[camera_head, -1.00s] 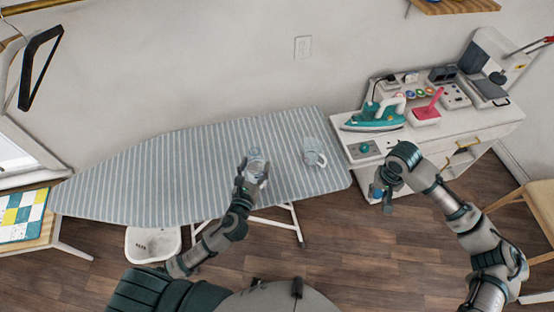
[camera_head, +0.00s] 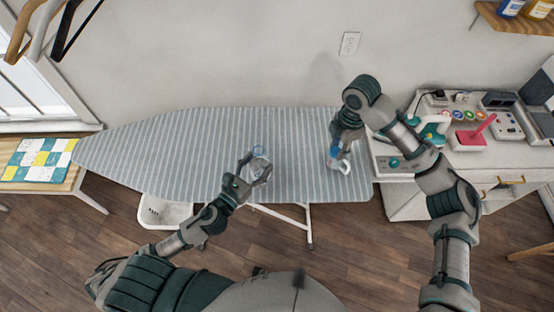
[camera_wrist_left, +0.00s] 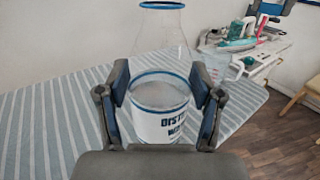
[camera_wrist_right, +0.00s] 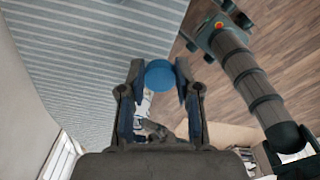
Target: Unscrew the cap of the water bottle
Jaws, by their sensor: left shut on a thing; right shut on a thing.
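The clear water bottle (camera_head: 259,152) stands on the striped ironing board. In the left wrist view its white label (camera_wrist_left: 172,127) and blue-ringed neck (camera_wrist_left: 162,5) show, with no cap seen on the visible neck. My left gripper (camera_head: 259,169) is shut around the bottle's body, one finger on each side. My right gripper (camera_head: 337,147) is shut on a round blue cap (camera_wrist_right: 160,74). It holds the cap over the right end of the board, apart from the bottle and to its right, close to a clear measuring cup.
The measuring cup (camera_head: 343,166) stands near the ironing board's (camera_head: 190,150) right end, partly hidden by my right gripper. A white cabinet (camera_head: 410,200) with a teal iron (camera_head: 428,128) is at the right. The board's left half is clear.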

